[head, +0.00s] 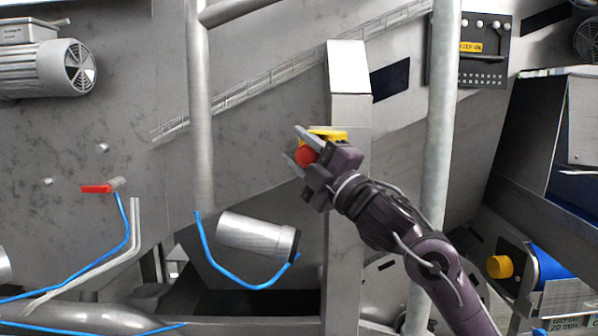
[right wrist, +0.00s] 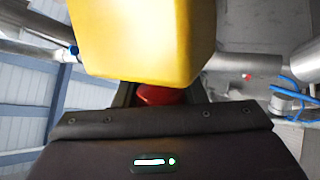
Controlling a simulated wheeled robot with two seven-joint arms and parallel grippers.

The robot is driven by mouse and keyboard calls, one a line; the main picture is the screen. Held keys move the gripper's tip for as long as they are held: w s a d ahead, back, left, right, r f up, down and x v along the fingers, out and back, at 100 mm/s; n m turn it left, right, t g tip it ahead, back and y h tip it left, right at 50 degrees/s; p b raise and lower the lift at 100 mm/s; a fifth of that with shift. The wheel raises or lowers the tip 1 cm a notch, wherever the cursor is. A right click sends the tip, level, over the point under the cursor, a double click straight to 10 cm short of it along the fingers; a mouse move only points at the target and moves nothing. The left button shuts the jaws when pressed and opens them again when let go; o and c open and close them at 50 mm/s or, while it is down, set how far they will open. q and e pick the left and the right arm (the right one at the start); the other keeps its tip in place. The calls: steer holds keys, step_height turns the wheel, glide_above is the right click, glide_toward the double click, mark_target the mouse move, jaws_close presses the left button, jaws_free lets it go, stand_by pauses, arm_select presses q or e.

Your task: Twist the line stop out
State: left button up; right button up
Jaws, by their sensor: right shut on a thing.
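The line stop is a red round button (head: 306,156) on a yellow box (head: 328,135), mounted at the grey post (head: 348,100) in the middle of the head view. My right gripper (head: 298,147) is at the button, its fingers on either side of it, and is shut on it. In the right wrist view the yellow box (right wrist: 142,40) fills the upper middle, and the red button (right wrist: 160,94) shows below it, partly hidden by my gripper. My left gripper is in neither view.
A vertical pipe (head: 440,120) stands right of the post, and another pipe (head: 200,110) stands left. A red-handled valve (head: 97,189) and blue hose (head: 228,278) are at the lower left. A dark control panel (head: 470,50) hangs at the upper right.

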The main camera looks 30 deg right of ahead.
steer(key=shift+f, duration=0.1)
stand_by(0.4)
steer(key=o, duration=1)
steer(key=shift+d, duration=0.3)
steer(key=shift+a, duration=0.15)
steer(key=shift+s+f+b, duration=0.1)
steer(key=shift+s+b, duration=0.1)
steer(key=shift+b, duration=0.2)
steer(key=shift+b+v, duration=1.75)
steer(key=shift+v, duration=1.95)
